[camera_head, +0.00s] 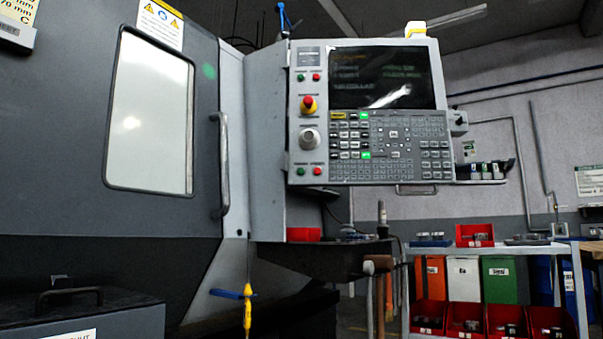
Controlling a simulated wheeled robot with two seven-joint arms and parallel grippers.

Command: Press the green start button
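The machine's control panel (319,100) hangs right of the machine door, facing me. On its left strip, a round green button (301,171) sits low, below the grey dial (309,139) and left of a red button (316,171). A second, similar green button (301,77) sits near the top of the strip, left of another red button (316,77). The labels by both pairs are too small to read. Nothing covers either green button. Neither of my grippers shows in the head view.
A red and yellow emergency stop (308,104) sits between the button pairs. The closed machine door (205,160) with its vertical handle (224,165) is at left. Below the panel is a dark shelf (330,260) with a red bin (303,234). A bench with bins (505,249) stands right.

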